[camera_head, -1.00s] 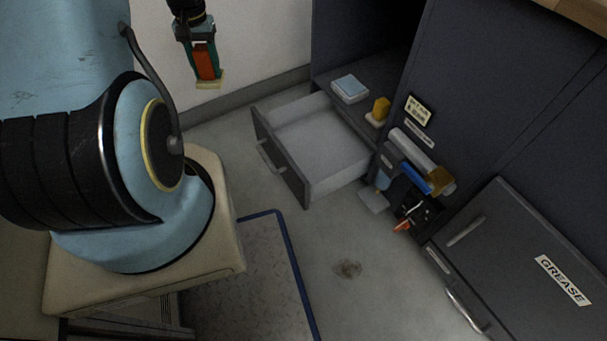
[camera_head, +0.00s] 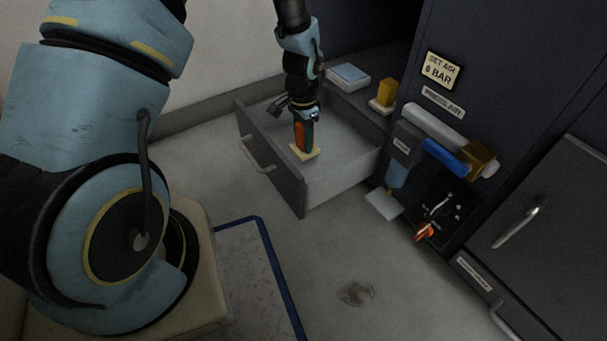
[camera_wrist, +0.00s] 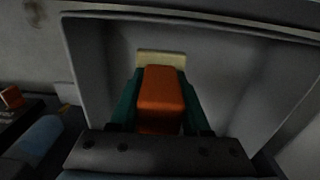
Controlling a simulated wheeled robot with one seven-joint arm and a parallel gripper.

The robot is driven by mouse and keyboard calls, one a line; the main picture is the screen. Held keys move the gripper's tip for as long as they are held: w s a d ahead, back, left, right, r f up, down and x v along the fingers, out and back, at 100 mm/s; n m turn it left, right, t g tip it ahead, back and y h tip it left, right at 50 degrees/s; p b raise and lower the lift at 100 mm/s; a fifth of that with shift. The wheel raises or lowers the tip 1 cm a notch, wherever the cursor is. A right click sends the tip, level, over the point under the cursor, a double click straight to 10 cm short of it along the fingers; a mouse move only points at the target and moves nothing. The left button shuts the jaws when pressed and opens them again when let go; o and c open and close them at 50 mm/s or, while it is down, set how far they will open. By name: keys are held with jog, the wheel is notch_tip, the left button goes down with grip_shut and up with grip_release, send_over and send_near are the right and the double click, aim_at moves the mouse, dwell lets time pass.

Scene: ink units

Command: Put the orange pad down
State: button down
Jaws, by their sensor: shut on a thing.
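The orange pad (camera_head: 299,136) is an orange block with a pale cream plate (camera_head: 305,154) at its lower end. My gripper (camera_head: 305,140) points down and is shut on the orange block. In the wrist view the pad (camera_wrist: 160,95) sits between the two green fingers, its cream plate (camera_wrist: 161,58) at the far end. The pad shows over the open drawer (camera_head: 272,168), close behind its front panel. I cannot tell whether the plate touches the drawer floor.
A blue-topped white box (camera_head: 348,77) and a yellow block on a pale base (camera_head: 386,95) stand on the cabinet top. A white pipe with a blue valve handle (camera_head: 446,157) sticks out to the right. The visible drawer floor (camera_head: 345,150) is bare.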

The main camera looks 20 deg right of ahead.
notch_tip(320, 180, down, 9)
jog(key=b, duration=0.4)
jog(key=shift+f, duration=0.1)
jog(key=shift+f, duration=0.1)
jog(key=shift+c, duration=1.8)
grip_release()
notch_tip(320, 180, up, 12)
jog(key=p, duration=0.6)
